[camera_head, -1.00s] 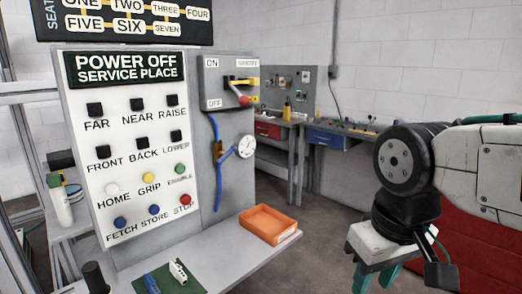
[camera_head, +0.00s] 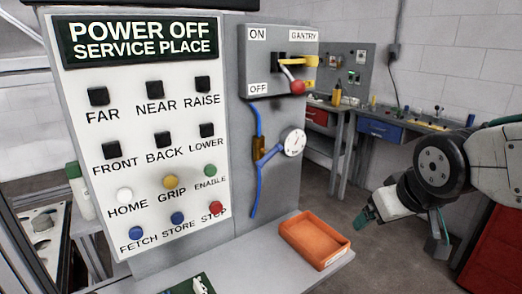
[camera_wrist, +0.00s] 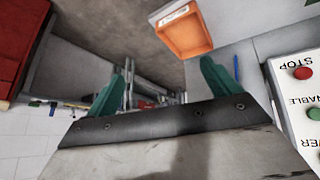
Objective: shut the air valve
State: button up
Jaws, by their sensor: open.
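The air valve (camera_head: 259,149) is a small brass-coloured body on the blue hose, on the grey panel face right of the button board. A blue piece slants up and right from it towards a round white gauge (camera_head: 293,142); I cannot tell whether it is the handle or a hose. My gripper (camera_head: 362,217) is right of the valve and lower in the picture, well apart from it, pointing left. In the wrist view its teal fingers (camera_wrist: 163,80) are spread with nothing between them. The valve is not clearly visible there.
The button board (camera_head: 150,140) reads POWER OFF. A red-knobbed switch lever (camera_head: 293,78) sticks out above the valve. An orange tray (camera_head: 315,240) sits on the bench shelf below. A red cabinet (camera_head: 492,235) stands at right. Open floor lies between shelf and arm.

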jog(key=w+a+n+t+y, duration=0.25)
jog(key=w+a, duration=0.25)
jog(key=w, duration=0.4)
jog(key=n+t+y, duration=0.5)
jog(key=t+y, duration=0.1)
jog(key=y, duration=0.2)
send_near(267, 154)
jog(key=d+x, duration=0.1)
jog(key=x, duration=0.4)
jog(key=shift+h, duration=0.25)
jog(key=x, duration=0.8)
jog(key=shift+w+a+f, duration=0.1)
jog(key=shift+a+f, duration=0.1)
jog(key=shift+a, duration=0.05)
jog(key=c, duration=0.7)
